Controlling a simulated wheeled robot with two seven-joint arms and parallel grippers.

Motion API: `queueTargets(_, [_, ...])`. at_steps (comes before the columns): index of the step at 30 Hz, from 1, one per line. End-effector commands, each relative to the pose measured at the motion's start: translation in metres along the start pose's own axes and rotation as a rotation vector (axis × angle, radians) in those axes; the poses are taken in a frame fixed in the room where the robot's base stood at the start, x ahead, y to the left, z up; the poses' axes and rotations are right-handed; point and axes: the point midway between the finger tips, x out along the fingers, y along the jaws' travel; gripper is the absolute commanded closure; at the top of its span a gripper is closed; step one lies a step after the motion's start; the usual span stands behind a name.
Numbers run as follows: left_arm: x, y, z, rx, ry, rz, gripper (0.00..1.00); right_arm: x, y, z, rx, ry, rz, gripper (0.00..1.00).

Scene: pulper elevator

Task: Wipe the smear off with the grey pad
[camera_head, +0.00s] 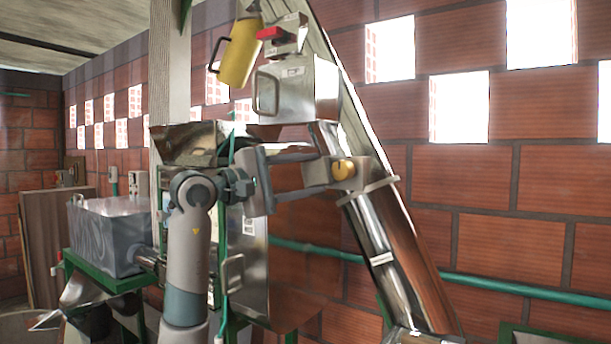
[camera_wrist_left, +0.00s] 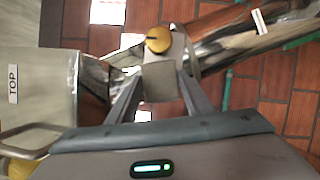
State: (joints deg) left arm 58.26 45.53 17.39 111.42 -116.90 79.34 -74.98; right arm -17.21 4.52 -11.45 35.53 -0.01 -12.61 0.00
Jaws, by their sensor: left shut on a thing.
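My left gripper (camera_head: 318,173) reaches in from the left to the slanted metal tube. It is shut on a grey block, which looks like the grey pad (camera_wrist_left: 162,82), between its two fingers in the left wrist view. Just beyond the pad is a yellow knob (camera_head: 343,169) on a fitting on the tube; it also shows in the wrist view (camera_wrist_left: 158,40). I cannot tell whether the pad touches the fitting. I cannot make out a smear in either view. My right gripper is not in view.
The shiny slanted tube (camera_head: 400,250) rises to a metal box (camera_head: 300,90) with a handle. A grey tank (camera_head: 110,235) stands on a green frame at left. A green pipe (camera_head: 500,285) runs along the brick wall.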

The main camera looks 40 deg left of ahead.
Motion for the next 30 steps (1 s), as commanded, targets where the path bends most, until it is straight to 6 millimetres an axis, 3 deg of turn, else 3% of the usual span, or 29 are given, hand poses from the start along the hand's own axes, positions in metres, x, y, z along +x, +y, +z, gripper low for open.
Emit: queueTargets(30, [0.0069,0.0000,-0.0032,-0.001,0.000,-0.001,0.72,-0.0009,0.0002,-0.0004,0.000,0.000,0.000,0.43])
